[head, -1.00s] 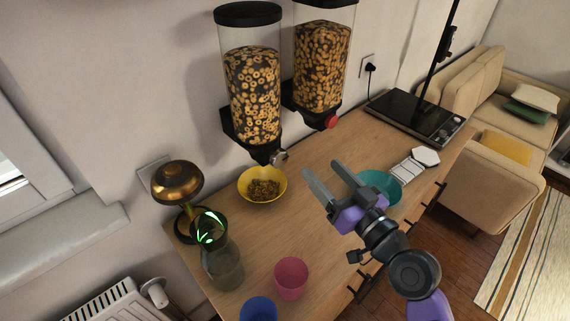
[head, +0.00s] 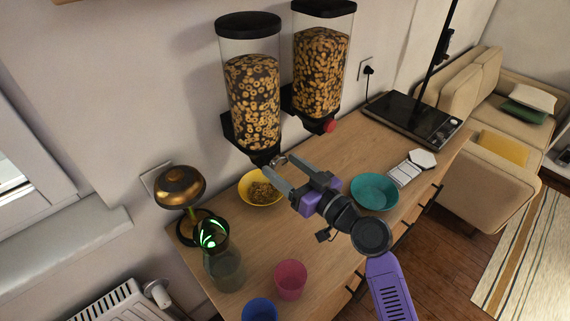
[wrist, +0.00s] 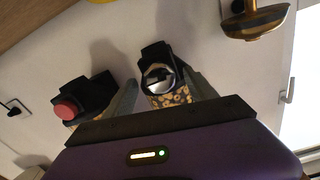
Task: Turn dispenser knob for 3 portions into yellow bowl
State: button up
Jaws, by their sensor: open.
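Two cereal dispensers hang on the wall in the head view. The left dispenser (head: 253,95) is full of ring cereal, and its silver knob (wrist: 158,76) shows in the wrist view. The right dispenser (head: 320,65) has a red knob (head: 329,126), also in the wrist view (wrist: 66,108). The yellow bowl (head: 246,197) stands under the left dispenser with cereal in it, partly hidden by my gripper. My gripper (head: 274,170) is open in front of the left dispenser's outlet. In the wrist view the silver knob lies ahead, between the finger directions; contact cannot be told.
A teal bowl (head: 374,192) stands to the right on the counter. A brass lamp (head: 180,187), a glass carafe (head: 224,265), a pink cup (head: 291,279) and a blue cup (head: 259,310) are left and front. A black cooktop (head: 412,119) is at the back right.

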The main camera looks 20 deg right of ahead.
jog(key=shift+w, duration=0.1)
jog(key=c, duration=1.4)
jog(key=m, duration=0.4)
jog(key=shift+d+m+b, duration=0.1)
jog(key=shift+m+b, duration=0.2)
jog(key=shift+m, duration=0.1)
jog(key=m, duration=0.4)
jog(key=shift+m+p, duration=0.3)
jog(key=shift+p, duration=0.05)
jog(key=m+p, duration=0.1)
jog(key=m, duration=0.4)
jog(key=shift+p, duration=0.3)
jog(key=shift+f+m+p, duration=0.15)
jog(key=shift+m+p, duration=0.5)
jog(key=shift+m, duration=1.25)
